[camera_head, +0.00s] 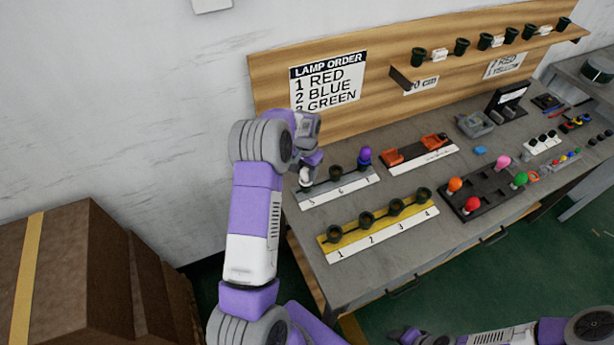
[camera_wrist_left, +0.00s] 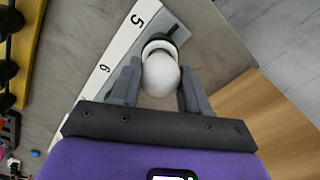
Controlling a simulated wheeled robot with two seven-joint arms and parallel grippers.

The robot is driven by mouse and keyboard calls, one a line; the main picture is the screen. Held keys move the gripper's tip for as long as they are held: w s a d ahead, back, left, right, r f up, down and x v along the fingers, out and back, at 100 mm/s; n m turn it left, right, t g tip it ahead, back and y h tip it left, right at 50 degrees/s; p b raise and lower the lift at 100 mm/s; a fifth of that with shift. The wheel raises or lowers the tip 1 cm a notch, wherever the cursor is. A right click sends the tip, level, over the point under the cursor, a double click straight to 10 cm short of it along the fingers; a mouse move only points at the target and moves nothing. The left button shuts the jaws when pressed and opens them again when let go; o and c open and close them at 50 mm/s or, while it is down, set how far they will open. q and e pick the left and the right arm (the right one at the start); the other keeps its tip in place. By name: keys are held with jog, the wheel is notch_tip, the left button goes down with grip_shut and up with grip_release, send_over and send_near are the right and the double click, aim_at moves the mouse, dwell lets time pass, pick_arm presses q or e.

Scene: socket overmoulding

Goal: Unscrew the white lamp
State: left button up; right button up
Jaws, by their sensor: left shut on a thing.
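The white lamp (camera_head: 305,181) is at the position marked 5 of the grey strip (camera_head: 343,193) with places 5, 6 and 7. In the left wrist view the white lamp (camera_wrist_left: 161,75) is a round bulb in a dark socket ring (camera_wrist_left: 158,42) beside the printed 5. My left gripper (camera_head: 308,172) is above that socket, its fingers (camera_wrist_left: 160,85) shut on the lamp from both sides. The gripper hides part of the lamp in the head view. My right gripper (camera_head: 405,335) is low at the bottom edge, away from the strip; its jaws are unclear.
A purple lamp (camera_head: 364,156) stands at place 7, with an empty-looking socket (camera_head: 335,172) at 6. A yellow strip (camera_head: 377,232) with several dark sockets lies in front. A black block (camera_head: 490,190) with coloured lamps is to the right. A wooden backboard (camera_head: 270,85) rises behind.

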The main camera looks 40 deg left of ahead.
pick_arm(q)
jog(key=n, duration=0.4)
jog(key=shift+n, duration=0.3)
